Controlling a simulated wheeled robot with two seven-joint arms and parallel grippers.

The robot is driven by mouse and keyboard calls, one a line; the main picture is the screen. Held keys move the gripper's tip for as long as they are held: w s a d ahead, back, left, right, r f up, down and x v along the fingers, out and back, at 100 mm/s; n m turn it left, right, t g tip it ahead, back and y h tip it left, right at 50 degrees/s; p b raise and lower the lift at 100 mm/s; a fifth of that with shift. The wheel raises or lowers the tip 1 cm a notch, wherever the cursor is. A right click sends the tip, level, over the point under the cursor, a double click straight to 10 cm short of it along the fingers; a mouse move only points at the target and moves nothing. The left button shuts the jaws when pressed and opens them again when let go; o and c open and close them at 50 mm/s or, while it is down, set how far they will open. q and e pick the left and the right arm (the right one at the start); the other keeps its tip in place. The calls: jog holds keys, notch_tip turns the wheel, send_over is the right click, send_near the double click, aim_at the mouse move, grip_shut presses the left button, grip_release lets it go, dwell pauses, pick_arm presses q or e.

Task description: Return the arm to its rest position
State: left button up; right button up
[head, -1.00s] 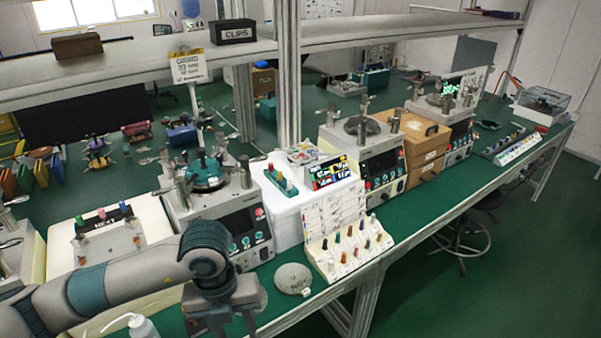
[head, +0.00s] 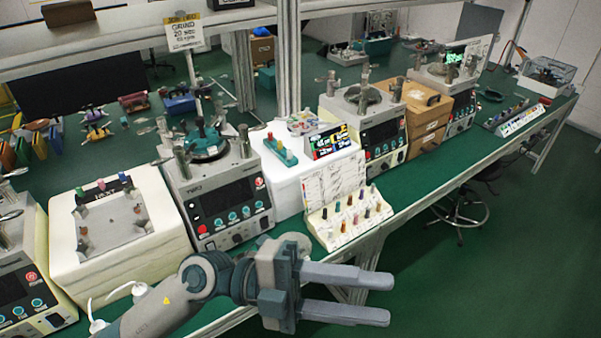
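My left arm (head: 165,300) comes in from the lower left, in front of the bench. My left gripper (head: 389,299) points to the right, level with or just past the bench's front edge. Its two long grey fingers are apart, with nothing between them. The gripper body hides part of the bench edge and part of a round grey disc (head: 297,240) on the bench. My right gripper is not in view.
The green bench (head: 420,195) carries lapping machines (head: 222,200), a white tray block (head: 115,235), a peg rack (head: 345,222) and wooden drawers (head: 428,110). A white bottle (head: 97,325) shows by my arm. A stool (head: 458,212) stands right of the bench, with free floor (head: 520,270) in front.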

pick_arm(q)
jog(key=w+a+r+n+t, duration=0.3)
jog(key=w+a+n+t, duration=0.3)
jog(key=n+t, duration=0.4)
jog(key=w+a+r+n+t, duration=0.45)
jog(key=w+n+t, duration=0.3)
jog(key=t, duration=0.35)
jog(key=w+a+f+n+y, duration=0.2)
jog(key=a+f+n+y, duration=0.55)
jog(key=f+y, duration=0.2)
jog(key=w+a+f+n+y, duration=0.2)
jog(key=a+f+n+y, duration=0.55)
jog(key=f, duration=0.25)
jog(key=s+a+f+g+y, duration=0.1)
jog(key=s+a+f+g, duration=0.2)
jog(key=s+f, duration=0.35)
jog(key=s+a+f+g+y, duration=0.2)
jog(key=s+f+g, duration=0.2)
jog(key=f, duration=0.6)
jog(key=s+f+g+h, duration=0.1)
jog(key=s+f+g, duration=0.65)
jog(key=s, duration=0.75)
notch_tip(320, 180, down, 30)
jog(key=s+b, duration=0.1)
jog(key=s+a+f, duration=0.2)
jog(key=s+f, duration=0.7)
jog(key=s+a+f+g+b, duration=0.1)
jog(key=s+f, duration=0.8)
jog(key=shift+a+f, duration=0.35)
jog(key=shift+a, duration=0.05)
